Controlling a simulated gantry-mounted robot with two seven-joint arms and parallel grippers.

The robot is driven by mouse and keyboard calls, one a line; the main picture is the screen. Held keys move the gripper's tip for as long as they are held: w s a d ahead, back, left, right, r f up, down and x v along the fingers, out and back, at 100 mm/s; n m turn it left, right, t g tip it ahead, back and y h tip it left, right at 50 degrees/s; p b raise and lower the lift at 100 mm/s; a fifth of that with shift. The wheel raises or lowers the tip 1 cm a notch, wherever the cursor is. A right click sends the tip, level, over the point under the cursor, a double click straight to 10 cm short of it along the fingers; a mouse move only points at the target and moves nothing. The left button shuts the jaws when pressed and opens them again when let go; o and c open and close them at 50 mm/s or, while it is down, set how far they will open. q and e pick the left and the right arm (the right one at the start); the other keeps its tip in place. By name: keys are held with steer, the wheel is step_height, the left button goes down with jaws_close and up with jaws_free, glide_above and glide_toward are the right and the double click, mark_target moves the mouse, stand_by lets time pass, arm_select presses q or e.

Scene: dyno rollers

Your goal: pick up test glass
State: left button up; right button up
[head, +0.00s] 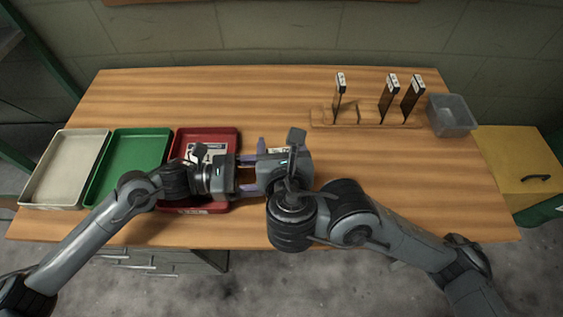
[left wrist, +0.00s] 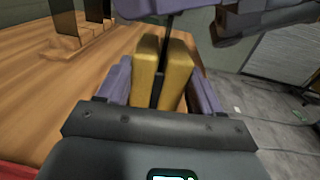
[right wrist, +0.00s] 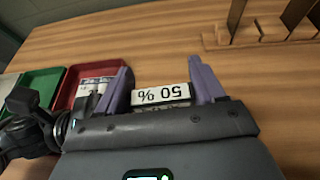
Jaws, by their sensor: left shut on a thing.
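My left gripper (head: 250,174) is shut on a dark, thin test glass, seen edge-on between its yellow pads (left wrist: 161,70) in the left wrist view. A white label reading "50 %" (right wrist: 160,94) shows upside down in the right wrist view, between the spread purple fingers of my right gripper (right wrist: 163,82). In the head view my right gripper (head: 262,165) faces the left one closely, above the table by the red tray. Its fingers look apart; whether they touch the glass is hard to tell. Most of the held glass is hidden by the grippers.
A wooden stand (head: 350,122) holds three dark labelled glasses (head: 388,97) at the back right. A grey bin (head: 452,117) stands beside it. White (head: 42,168), green (head: 112,185) and red (head: 236,133) trays lie at left. The table's middle right is clear.

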steer(key=shift+c, duration=1.3)
steer(key=shift+r, duration=0.15)
step_height(320, 180, up, 18)
arm_select(q)
steer(key=o, duration=0.9)
steer(key=shift+o, duration=0.2)
steer(key=shift+a, duration=0.1)
